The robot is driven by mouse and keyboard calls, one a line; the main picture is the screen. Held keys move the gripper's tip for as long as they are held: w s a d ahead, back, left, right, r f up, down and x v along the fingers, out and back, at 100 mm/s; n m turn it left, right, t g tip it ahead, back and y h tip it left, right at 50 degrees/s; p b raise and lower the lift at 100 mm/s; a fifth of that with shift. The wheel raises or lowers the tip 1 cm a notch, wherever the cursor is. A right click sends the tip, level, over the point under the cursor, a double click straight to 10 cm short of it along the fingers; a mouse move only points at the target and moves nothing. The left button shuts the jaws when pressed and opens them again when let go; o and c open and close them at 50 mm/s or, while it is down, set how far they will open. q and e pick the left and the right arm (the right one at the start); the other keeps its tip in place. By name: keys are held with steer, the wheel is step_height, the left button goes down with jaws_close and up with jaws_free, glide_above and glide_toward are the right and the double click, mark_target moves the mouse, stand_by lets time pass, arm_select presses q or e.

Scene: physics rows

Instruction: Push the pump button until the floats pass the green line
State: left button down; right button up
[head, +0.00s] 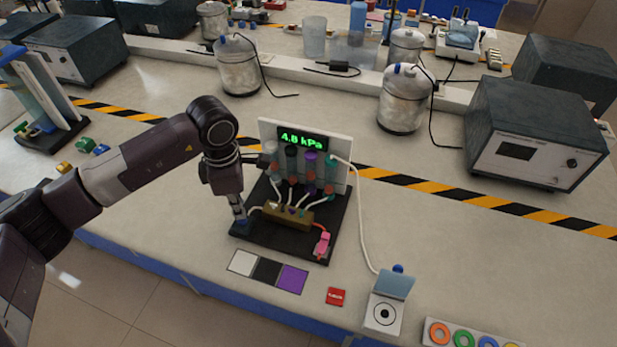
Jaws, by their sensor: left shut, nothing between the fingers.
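A pump rig stands on a black base (285,245) with a white back panel (345,150) and a lit display (303,139) reading 4.8 kPa. Several clear tubes (311,172) with coloured tops stand in front of the panel, with reddish pieces in them; floats and green line are too small to tell. A brass manifold (288,215) with thin hoses sits below them. A pink-red clip (322,245) is at the base's right front. My left gripper (241,222) is shut, pointing down at a small blue part on the base's left corner; contact is unclear. My right gripper is out of view.
A white box with a round dial and blue flap (384,314) stands at right front, joined by a white hose. A red tag (335,296) and white, black and purple squares (268,271) lie in front. Grey instruments (540,145) and metal canisters (400,105) stand behind.

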arm_select(q)
steer(key=shift+r, duration=0.1)
step_height(320, 180, up, 7)
steer(key=p, duration=0.3)
stand_by(0.6)
